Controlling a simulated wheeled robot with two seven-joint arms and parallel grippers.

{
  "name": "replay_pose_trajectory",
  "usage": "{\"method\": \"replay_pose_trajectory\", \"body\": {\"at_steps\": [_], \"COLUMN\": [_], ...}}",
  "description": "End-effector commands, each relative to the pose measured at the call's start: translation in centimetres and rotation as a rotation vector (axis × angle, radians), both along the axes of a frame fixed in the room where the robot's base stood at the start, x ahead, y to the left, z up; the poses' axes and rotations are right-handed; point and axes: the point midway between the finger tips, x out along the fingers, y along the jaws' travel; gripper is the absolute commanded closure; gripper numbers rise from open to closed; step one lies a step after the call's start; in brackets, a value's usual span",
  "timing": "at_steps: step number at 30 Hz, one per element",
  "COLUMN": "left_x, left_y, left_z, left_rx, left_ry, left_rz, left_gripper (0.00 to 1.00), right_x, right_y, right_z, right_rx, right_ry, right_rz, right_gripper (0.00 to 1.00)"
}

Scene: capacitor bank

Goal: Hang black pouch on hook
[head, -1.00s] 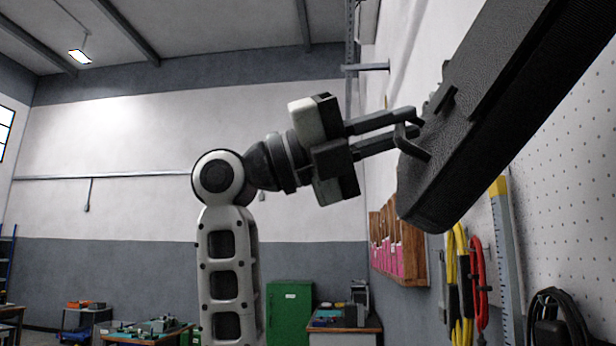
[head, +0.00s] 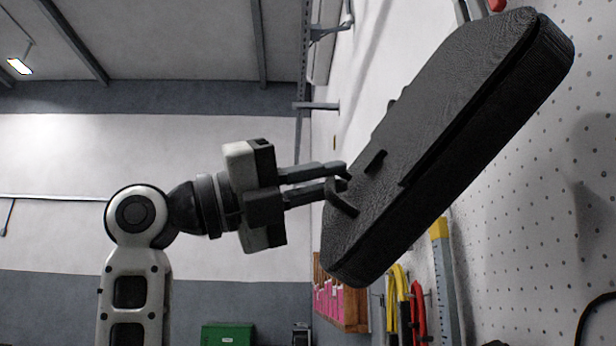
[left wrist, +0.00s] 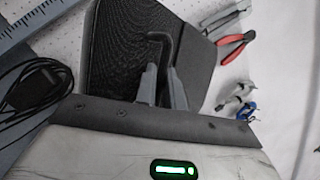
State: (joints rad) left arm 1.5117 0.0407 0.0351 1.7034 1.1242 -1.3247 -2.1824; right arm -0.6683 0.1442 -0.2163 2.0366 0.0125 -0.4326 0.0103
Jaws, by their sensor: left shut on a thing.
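The black pouch (head: 440,140) is a long, dark, textured case, tilted with its upper end to the right in the head view. My left gripper (head: 340,178) is shut on the dark loop at the pouch's near face and holds the pouch in the air in front of the pegboard. In the left wrist view the pouch (left wrist: 115,50) is beyond the finger tips (left wrist: 160,85), and the bent dark loop (left wrist: 162,45) rises between them. I cannot make out the hook for certain; the pouch covers part of the wall. My right gripper is not in view.
The pegboard wall (head: 520,240) fills the right side. Yellow and red cables (head: 400,300), a yellow-topped ruler (head: 445,270) and a wooden holder (head: 340,295) hang below the pouch. In the left wrist view, red-handled pliers (left wrist: 235,46) and a black cable (left wrist: 30,95) flank it.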

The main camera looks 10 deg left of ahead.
Motion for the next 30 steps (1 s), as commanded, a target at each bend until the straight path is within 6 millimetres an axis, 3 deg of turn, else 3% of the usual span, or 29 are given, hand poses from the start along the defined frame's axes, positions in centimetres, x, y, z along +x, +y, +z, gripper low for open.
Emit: {"method": "replay_pose_trajectory", "body": {"at_steps": [30], "left_x": [1.8], "left_y": [-5.7], "left_z": [-0.4], "left_rx": [-0.003], "left_ry": [0.0], "left_rz": [-0.003], "left_gripper": [1.0], "right_x": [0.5], "right_y": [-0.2], "right_z": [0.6], "right_rx": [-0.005], "right_ry": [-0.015], "right_rz": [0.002], "right_gripper": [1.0]}}
